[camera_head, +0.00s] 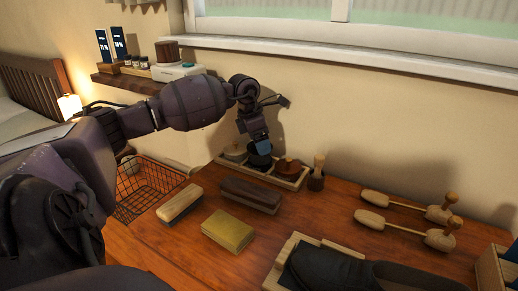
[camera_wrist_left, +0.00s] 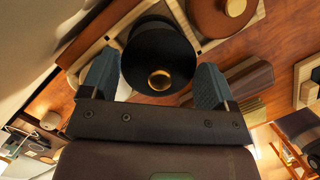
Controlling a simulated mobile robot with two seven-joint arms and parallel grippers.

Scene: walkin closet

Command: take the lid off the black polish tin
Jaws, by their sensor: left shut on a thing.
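The black polish tin (camera_head: 260,162) stands in the middle of a shallow wooden tray (camera_head: 246,172) near the wall. In the left wrist view its round black lid (camera_wrist_left: 153,42) with a gold knob (camera_wrist_left: 160,80) sits between the two blue fingers. My left gripper (camera_head: 262,146) points down from above and is shut on the lid. Whether a gap separates the lid from the tin cannot be told. A pale tin (camera_head: 235,153) stands to its left and a brown tin (camera_head: 287,167) with a knob to its right. My right gripper is not in view.
A small brush in a dark pot (camera_head: 317,176) stands right of the tray. In front lie a dark brush (camera_head: 250,193), a pale brush (camera_head: 180,203) and a yellow cloth (camera_head: 229,231). Wooden shoe trees (camera_head: 405,227) lie at right. A wire basket (camera_head: 146,186) is at left.

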